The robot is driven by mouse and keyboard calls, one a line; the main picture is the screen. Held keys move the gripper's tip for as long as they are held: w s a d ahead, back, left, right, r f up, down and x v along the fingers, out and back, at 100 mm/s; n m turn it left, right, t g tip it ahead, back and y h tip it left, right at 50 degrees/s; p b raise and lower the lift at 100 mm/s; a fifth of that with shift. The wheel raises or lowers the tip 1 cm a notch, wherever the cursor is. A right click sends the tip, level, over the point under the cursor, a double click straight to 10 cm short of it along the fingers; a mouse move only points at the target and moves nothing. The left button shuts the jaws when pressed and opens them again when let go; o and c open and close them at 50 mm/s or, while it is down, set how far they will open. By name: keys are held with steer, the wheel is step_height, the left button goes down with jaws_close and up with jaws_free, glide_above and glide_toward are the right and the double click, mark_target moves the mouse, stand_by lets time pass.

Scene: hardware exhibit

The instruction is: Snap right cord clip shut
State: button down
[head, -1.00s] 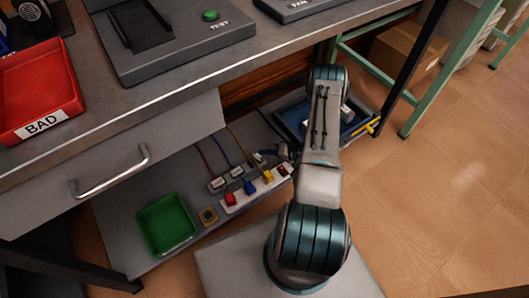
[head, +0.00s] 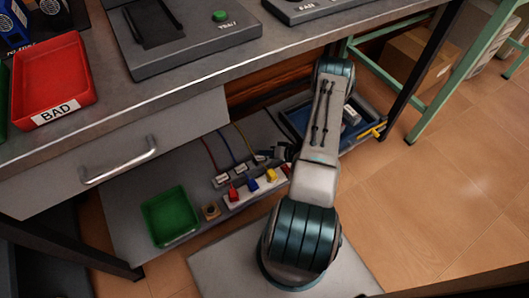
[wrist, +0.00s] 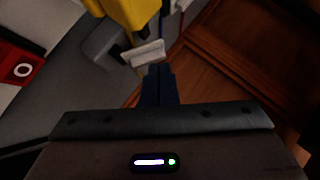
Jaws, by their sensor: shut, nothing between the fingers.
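The right cord clip (head: 260,158) sits on the low shelf behind the power strip, beside the yellow cord. In the wrist view its white flap (wrist: 148,52) stands out at an angle from a grey base (wrist: 103,42). I cannot tell for sure whether it is latched. My gripper (wrist: 158,72) is shut and empty, its dark blue fingertips just below the flap; touching or slightly apart is unclear. In the head view my gripper (head: 283,153) is small and dark, just right of the clip. The yellow plug (wrist: 130,12) is close above the flap.
The white power strip (head: 243,198) holds red, blue and yellow plugs; its red switch (wrist: 20,70) shows in the wrist view. Two other clips (head: 222,181) lie left. A green tray (head: 170,215) and a blue tray (head: 297,118) flank the area. The workbench (head: 215,75) overhangs the shelf.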

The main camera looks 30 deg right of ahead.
steer(key=shift+a+f, duration=0.1)
steer(key=shift+a, duration=0.25)
steer(key=shift+r+p, duration=0.4)
steer(key=shift+r, duration=0.5)
